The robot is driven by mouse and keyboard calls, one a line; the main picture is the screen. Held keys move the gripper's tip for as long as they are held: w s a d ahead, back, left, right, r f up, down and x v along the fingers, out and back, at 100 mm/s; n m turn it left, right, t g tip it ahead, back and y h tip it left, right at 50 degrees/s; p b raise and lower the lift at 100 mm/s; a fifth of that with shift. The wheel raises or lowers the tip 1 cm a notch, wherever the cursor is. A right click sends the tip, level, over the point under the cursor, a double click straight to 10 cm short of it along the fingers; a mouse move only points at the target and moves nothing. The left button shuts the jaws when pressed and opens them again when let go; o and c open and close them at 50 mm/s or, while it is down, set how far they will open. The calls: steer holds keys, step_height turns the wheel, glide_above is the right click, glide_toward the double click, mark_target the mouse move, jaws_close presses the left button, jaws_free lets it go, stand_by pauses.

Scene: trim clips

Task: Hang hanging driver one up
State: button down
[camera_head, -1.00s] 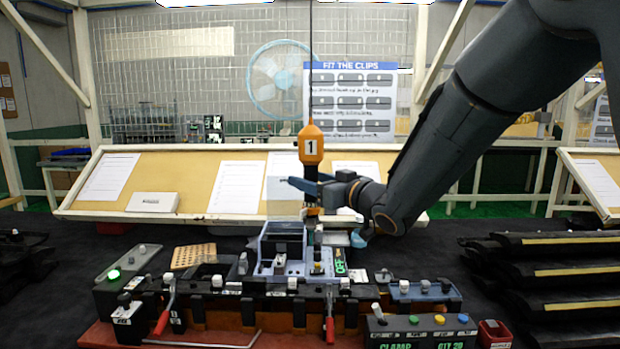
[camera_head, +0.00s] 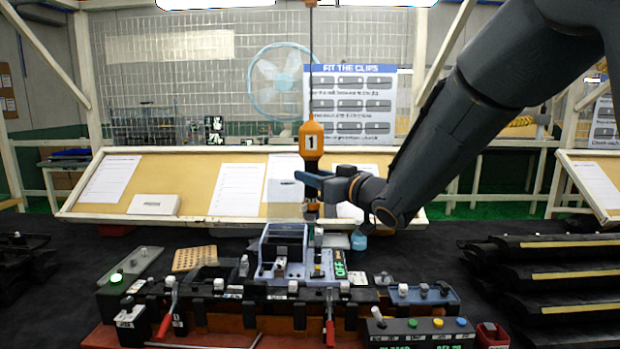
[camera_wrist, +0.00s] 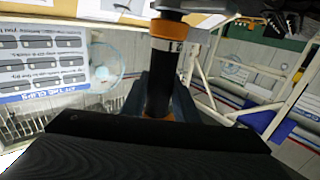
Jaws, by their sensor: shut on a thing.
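The hanging driver one (camera_head: 312,140) is orange with a white label reading 1 and hangs upright from a dark cord in the head view. My gripper (camera_head: 312,184) is shut on its dark lower body, just below the orange part. In the wrist view the driver (camera_wrist: 164,70) stands between the fingers of my gripper (camera_wrist: 158,95), with its orange band and part of the label showing. The driver's lower tip is above the blue-grey fixture (camera_head: 268,262) on the bench.
A black jig with red-handled clamps (camera_head: 168,308) runs along the front of the bench. A button box (camera_head: 420,335) stands at front right. Stacked dark trim parts (camera_head: 550,270) lie at the right. A sloped board with papers (camera_head: 195,165) stands behind.

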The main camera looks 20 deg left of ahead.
mark_target(312, 144)
step_height(312, 144, up, 8)
steer(key=p, duration=0.5)
steer(key=shift+f, duration=0.15)
steer(key=c, duration=1)
jaws_free()
steer(key=shift+f, duration=0.15)
steer(key=o, duration=0.6)
steer(key=shift+o, duration=0.2)
steer(key=shift+d, duration=0.1)
steer(key=r+p+v, duration=0.2)
steer(key=p+v, duration=0.1)
steer(key=v, duration=0.7)
